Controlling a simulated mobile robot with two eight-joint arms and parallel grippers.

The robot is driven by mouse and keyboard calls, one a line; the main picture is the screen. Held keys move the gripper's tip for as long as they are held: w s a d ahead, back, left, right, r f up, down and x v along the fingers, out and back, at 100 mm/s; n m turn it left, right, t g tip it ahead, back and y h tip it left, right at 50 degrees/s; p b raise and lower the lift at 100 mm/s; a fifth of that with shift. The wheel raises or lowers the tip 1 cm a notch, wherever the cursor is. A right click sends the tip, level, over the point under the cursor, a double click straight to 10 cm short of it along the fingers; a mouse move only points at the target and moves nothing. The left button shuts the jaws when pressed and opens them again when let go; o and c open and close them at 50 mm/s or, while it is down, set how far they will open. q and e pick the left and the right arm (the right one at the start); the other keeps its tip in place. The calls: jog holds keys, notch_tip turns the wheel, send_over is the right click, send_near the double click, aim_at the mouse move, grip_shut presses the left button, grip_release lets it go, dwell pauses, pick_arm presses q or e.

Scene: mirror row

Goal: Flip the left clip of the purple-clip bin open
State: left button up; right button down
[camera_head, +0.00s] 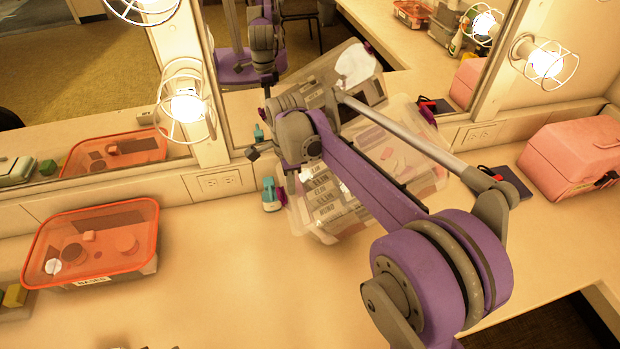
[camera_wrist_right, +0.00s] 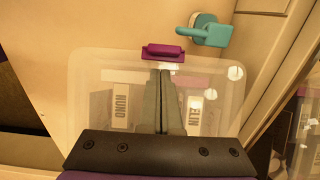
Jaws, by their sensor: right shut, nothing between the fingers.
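The purple-clip bin (camera_head: 436,148) is a clear box on the counter, with labelled packs inside, largely hidden behind my right arm. Its left purple clip (camera_head: 282,196) is at the left end, beside a teal bottle. Another purple clip (camera_head: 427,114) is at the right end. My right gripper (camera_wrist_right: 164,72) is shut and empty, its tips right at the left clip; I cannot tell whether they touch it. My left gripper is out of view.
A teal bottle (camera_head: 270,194) stands close to the left clip; it also shows in the wrist view (camera_wrist_right: 208,30). An orange bin (camera_head: 150,225) is at left and a pink case (camera_head: 575,158) at right. A mirror with caged bulbs stands behind.

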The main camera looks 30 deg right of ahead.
jog(key=shift+d+r+p, duration=0.9)
notch_tip(320, 180, up, 2)
jog(key=shift+a+r+p, duration=0.1)
jog(key=shift+r+p, duration=0.05)
jog(key=shift+p, duration=0.45)
jog(key=shift+r+p, duration=0.35)
jog(key=shift+r, duration=0.35)
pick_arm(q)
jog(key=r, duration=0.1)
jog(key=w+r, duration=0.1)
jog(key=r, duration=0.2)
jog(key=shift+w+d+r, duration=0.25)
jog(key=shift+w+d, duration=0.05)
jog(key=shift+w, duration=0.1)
